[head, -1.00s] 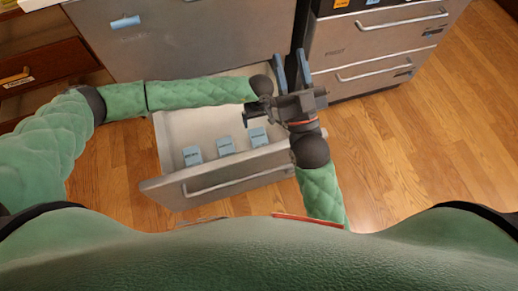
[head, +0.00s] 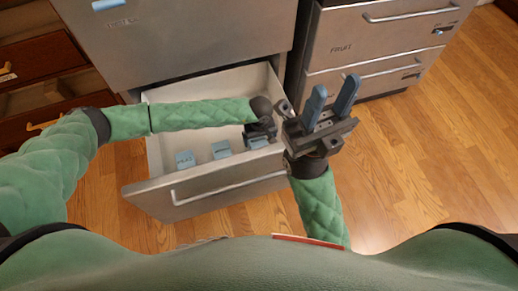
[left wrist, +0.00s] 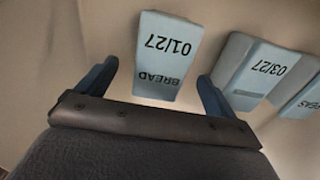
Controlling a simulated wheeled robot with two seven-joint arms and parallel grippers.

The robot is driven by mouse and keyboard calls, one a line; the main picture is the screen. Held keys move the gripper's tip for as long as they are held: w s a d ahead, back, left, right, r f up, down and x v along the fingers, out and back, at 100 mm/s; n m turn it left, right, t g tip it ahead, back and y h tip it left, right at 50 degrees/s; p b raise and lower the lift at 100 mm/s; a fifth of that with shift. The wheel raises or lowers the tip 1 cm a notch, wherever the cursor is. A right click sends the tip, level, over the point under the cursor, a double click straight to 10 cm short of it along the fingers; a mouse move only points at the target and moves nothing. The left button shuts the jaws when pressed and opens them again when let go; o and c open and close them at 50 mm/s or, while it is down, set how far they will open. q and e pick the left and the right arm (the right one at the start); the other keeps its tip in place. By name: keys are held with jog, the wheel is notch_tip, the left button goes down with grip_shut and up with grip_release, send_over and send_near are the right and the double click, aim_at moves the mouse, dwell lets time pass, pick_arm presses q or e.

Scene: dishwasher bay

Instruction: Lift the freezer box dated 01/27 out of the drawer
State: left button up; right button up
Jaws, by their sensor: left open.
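The freezer box labelled BREAD 01/27 (left wrist: 165,55) is light blue and stands in the drawer. In the head view it is the rightmost box (head: 258,143), partly covered by my left gripper. My left gripper (head: 260,133) points down over it, open; in the left wrist view its two blue fingers stand apart on either side of the box's near end, not closed on it. My right gripper (head: 335,90) is open and empty, right of the drawer, its blue fingers pointing away from me.
The open drawer (head: 215,190) has a front panel with a bar handle. A 03/27 box (left wrist: 260,70) stands beside the BREAD box, then a PEAS box (left wrist: 304,100); the rest of the drawer floor looks clear. A FRUIT drawer unit (head: 350,45) stands at right, closed.

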pick_arm(q)
notch_tip(320, 180, down, 5)
jog(key=shift+a+b, duration=0.15)
jog(key=shift+b, duration=0.5)
jog(key=c, duration=1.3)
